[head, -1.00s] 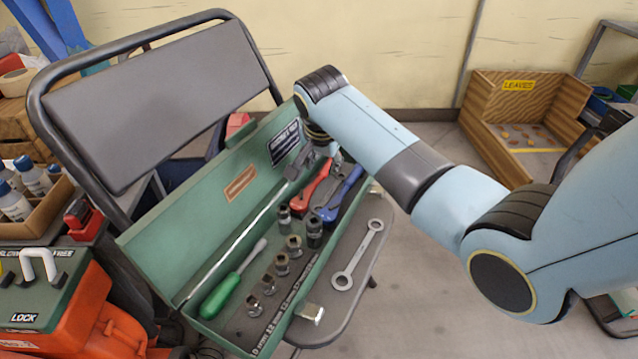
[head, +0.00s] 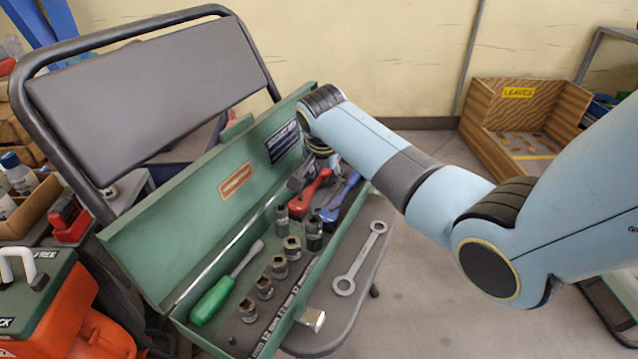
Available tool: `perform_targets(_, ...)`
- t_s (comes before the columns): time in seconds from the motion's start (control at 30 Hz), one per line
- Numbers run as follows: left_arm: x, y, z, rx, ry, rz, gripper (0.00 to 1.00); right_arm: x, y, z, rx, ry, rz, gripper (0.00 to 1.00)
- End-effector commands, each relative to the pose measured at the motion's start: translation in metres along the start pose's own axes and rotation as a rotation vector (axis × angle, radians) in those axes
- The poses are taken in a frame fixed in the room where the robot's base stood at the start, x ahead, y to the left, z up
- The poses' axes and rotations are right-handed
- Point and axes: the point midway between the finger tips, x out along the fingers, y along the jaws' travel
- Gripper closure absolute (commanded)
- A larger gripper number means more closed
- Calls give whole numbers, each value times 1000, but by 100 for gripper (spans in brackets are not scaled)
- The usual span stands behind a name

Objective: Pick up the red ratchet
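The red ratchet (head: 309,194) lies in the far part of the open green toolbox (head: 205,215), beside a blue-handled tool (head: 340,200). My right gripper (head: 303,176) reaches down into the toolbox from above, right at the far end of the red ratchet. Its dark fingers are small and partly hidden by my wrist, so I cannot tell whether they are open or shut, or whether they touch the ratchet. The ratchet's far end is hidden behind the gripper and wrist. My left gripper is out of view.
A green screwdriver (head: 225,287) and several sockets (head: 279,267) lie nearer in the toolbox. A wrench (head: 358,258) lies on the chair seat (head: 345,320) right of it. The chair backrest (head: 150,105) rises behind.

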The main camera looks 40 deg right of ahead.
Motion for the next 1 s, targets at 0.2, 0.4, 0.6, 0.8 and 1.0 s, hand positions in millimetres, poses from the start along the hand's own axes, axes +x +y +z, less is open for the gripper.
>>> perform_targets(0.2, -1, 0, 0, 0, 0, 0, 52, 0, -1, 0, 1, 0, -4, 67)
perform_targets(0.4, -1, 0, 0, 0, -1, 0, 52, 0, -1, 0, 1, 0, -3, 95)
perform_targets(0.6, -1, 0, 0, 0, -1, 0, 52, 0, -1, 0, 1, -1, -2, 100)
perform_targets(0.8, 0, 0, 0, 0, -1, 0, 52, 0, -1, 0, 1, 0, -2, 100)
perform_targets(1.0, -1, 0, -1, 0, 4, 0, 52, -2, -1, -1, 1, 0, -2, 100)
